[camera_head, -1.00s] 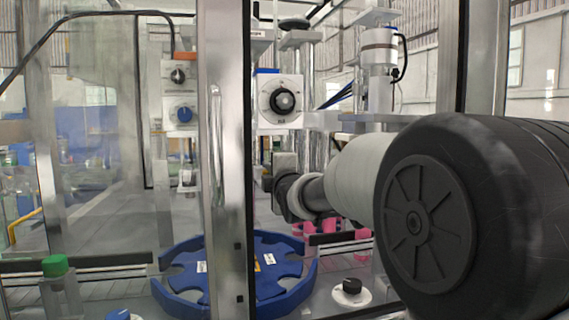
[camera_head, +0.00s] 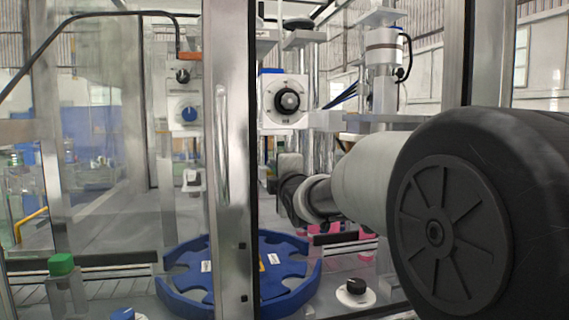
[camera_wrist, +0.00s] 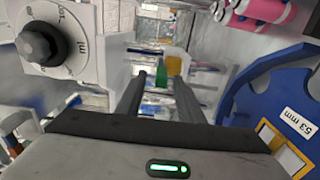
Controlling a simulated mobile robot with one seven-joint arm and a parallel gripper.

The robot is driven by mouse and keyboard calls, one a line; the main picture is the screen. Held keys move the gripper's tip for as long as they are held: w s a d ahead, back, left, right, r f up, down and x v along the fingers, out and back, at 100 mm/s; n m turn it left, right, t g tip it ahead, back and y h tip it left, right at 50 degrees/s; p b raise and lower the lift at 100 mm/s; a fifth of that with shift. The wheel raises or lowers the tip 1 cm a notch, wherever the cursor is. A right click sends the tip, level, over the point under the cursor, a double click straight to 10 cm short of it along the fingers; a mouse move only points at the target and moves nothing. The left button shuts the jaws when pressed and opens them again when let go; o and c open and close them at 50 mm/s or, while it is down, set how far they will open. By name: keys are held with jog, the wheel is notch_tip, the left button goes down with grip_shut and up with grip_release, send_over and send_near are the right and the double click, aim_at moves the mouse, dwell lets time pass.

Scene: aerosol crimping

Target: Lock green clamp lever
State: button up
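In the wrist view, a small green piece (camera_wrist: 161,79) shows between and beyond the fingers, beside a yellowish part; it may be the green clamp lever, but its shape and position are unclear. My gripper (camera_wrist: 160,84) is open, with its two dark fingers apart and nothing seen held. I cannot tell how far the green piece is from the fingertips. In the head view, a green cap (camera_head: 61,264) tops a clear block at lower left, outside the door post; I cannot tell whether it is the same piece. My arm hides most of my gripper there.
A white dial box (camera_head: 284,98) stands above and behind the blue star wheel (camera_head: 182,294); the dial (camera_wrist: 40,45) is close on the wrist view's left, the wheel (camera_wrist: 240,112) on its right. A metal door post (camera_head: 229,170) stands in front. Pink cylinders (camera_wrist: 264,9) lie at upper right.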

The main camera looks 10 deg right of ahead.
jog(key=s, duration=0.5)
dwell(0.3)
